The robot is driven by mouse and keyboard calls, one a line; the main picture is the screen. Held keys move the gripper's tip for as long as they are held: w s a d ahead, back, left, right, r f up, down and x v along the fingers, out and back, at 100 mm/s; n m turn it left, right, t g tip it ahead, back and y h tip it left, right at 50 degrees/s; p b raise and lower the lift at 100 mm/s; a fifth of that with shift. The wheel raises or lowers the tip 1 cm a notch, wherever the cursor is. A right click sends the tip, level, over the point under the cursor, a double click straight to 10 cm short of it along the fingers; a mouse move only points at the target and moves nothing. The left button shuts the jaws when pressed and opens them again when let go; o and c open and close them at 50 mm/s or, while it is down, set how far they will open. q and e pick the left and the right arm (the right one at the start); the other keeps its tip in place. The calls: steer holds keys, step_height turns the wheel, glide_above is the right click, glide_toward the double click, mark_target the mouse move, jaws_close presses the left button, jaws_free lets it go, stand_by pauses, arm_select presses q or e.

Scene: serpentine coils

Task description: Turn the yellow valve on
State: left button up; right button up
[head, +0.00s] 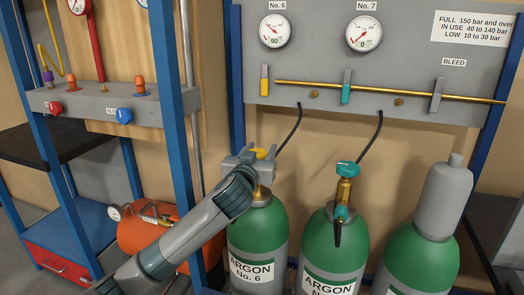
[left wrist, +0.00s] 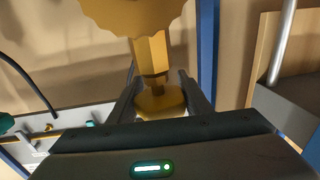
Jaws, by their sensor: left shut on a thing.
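The yellow valve (head: 262,153) sits on top of the green cylinder labelled ARGON No. 6 (head: 257,232). My left gripper (head: 251,160) reaches it from the front left and is shut on its yellow knob, hiding part of it. In the left wrist view, the yellow knob (left wrist: 162,105) lies between the two dark fingers (left wrist: 160,92), with the brass valve stem (left wrist: 152,55) above it in the picture. My right gripper does not show.
A grey panel above carries gauges No. 6 (head: 274,31) and No. 7 (head: 364,33), a yellow lever (head: 265,78), a teal lever (head: 346,86) and a brass pipe (head: 305,83). A teal-valved cylinder (head: 335,240) and a capped cylinder (head: 422,250) stand to the right. A blue post (head: 171,90) stands left.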

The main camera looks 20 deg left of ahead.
arm_select(q)
steer(key=n+y, duration=0.2)
steer(key=y, duration=0.1)
steer(key=shift+a+f, duration=0.15)
steer(key=shift+a, duration=0.1)
steer(key=shift+s+a+n+g+y, duration=0.1)
steer(key=shift+n+g+y, duration=0.35)
steer(key=shift+y, duration=0.35)
steer(key=n+g+y+b, duration=0.1)
steer(key=n+y, duration=0.1)
steer(key=a+n+g+y+b, duration=0.1)
steer(key=n+g+y+b, duration=0.1)
steer(key=y, duration=0.1)
steer(key=s+a+n+g+y+b, duration=0.1)
steer(key=n+g+y, duration=0.1)
steer(key=y, duration=0.1)
steer(key=shift+b, duration=0.3)
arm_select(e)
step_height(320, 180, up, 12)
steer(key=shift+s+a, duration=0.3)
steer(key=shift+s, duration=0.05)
arm_select(q)
steer(key=o, duration=1.1)
steer(key=shift+c, duration=0.2)
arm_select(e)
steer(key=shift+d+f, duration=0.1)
